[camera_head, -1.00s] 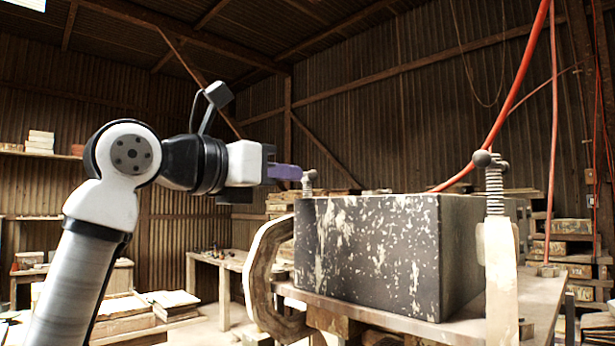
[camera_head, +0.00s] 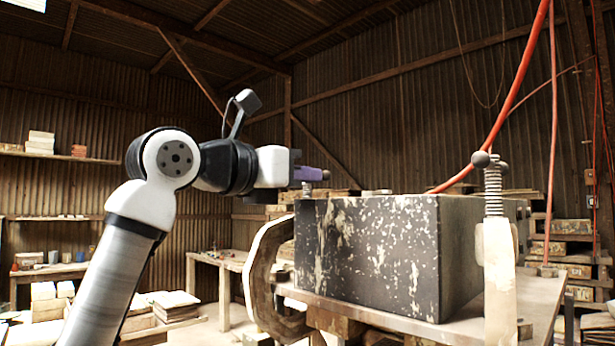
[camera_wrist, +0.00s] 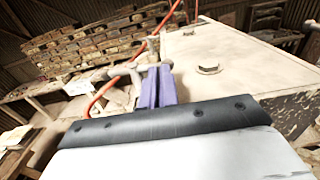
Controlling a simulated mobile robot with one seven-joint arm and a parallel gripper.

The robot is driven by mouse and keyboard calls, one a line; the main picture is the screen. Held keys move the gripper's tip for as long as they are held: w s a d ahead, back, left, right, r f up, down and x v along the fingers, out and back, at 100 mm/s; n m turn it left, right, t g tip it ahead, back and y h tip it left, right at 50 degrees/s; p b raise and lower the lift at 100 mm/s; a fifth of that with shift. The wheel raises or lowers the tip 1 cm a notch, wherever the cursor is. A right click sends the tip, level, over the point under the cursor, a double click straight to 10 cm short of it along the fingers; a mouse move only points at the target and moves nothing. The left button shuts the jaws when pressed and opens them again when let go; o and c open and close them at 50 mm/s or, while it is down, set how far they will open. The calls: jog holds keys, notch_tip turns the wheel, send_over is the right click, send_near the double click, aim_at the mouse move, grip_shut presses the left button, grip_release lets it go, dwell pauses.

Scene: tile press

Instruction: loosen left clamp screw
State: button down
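The left clamp (camera_head: 262,275) is a worn C-shaped frame at the left end of the dark, paint-flecked block (camera_head: 370,250). Its screw (camera_head: 307,188) stands upright above the block's near left corner, its upper part hidden behind my purple fingers. My gripper (camera_head: 312,174) reaches in from the left over the screw top, and a ball end of the handle (camera_head: 326,174) shows just past the fingertips. In the wrist view, my gripper's fingers (camera_wrist: 158,85) lie close together at the grey handle bar (camera_wrist: 130,72). No held bar can be made out between them.
The right clamp screw (camera_head: 493,185) stands at the block's right end. Red hoses (camera_head: 515,85) hang behind it. The block rests on a bench (camera_head: 450,325). A pale flat top with a bolt (camera_wrist: 208,68) lies right of my fingers in the wrist view. Stacked boards fill the background.

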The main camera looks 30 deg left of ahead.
jog(key=shift+w+f, duration=0.1)
jog(key=shift+w, duration=0.25)
jog(key=shift+s+a, duration=0.1)
jog(key=v, duration=1.1)
dwell(0.7)
